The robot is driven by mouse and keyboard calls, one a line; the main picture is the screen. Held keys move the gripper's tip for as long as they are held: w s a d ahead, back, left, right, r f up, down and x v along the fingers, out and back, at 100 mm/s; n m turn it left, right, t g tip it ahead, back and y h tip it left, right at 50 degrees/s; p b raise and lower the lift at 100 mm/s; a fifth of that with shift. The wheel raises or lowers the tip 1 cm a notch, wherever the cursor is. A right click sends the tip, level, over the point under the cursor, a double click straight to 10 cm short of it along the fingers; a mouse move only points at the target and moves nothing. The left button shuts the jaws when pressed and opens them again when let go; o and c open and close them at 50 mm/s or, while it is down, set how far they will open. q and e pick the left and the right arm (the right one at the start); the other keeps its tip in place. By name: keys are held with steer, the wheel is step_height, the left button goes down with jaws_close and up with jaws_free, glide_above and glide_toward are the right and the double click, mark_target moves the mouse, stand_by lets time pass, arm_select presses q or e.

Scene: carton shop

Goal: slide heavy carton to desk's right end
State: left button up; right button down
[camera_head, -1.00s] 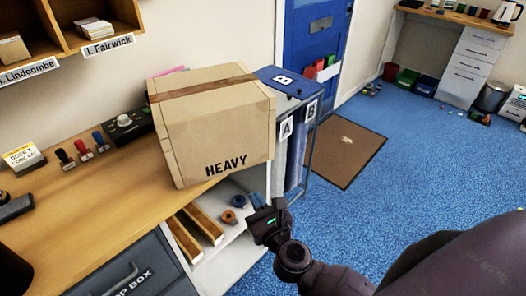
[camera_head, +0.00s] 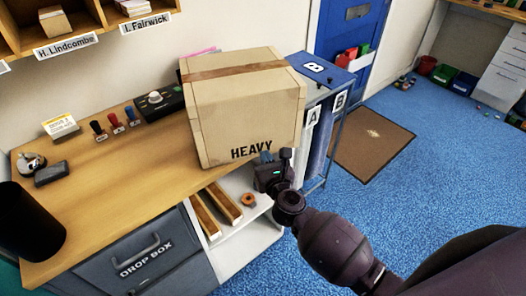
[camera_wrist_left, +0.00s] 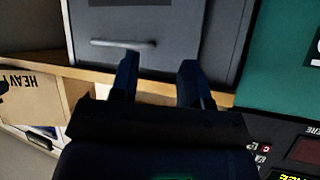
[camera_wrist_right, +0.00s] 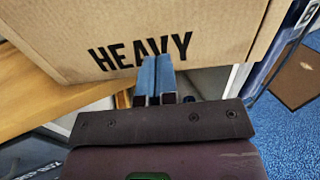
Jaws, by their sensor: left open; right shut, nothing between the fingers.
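The heavy carton (camera_head: 245,110), a tan box with a brown tape strip and the word HEAVY, stands upright at the right end of the wooden desk (camera_head: 95,190). My right gripper (camera_head: 268,158) is shut and empty at the lower part of the carton's front face.
A blue-topped rack (camera_head: 322,72) with A and B labels stands just right of the desk. Stamps (camera_head: 115,122) and a black device (camera_head: 158,102) lie left of the carton. The drop box drawer (camera_head: 145,255) and an open shelf are below.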

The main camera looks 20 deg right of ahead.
mark_target(260, 146)
steer(key=shift+w, duration=1.25)
steer(key=shift+w+d+r, duration=0.1)
steer(key=shift+w, duration=2.2)
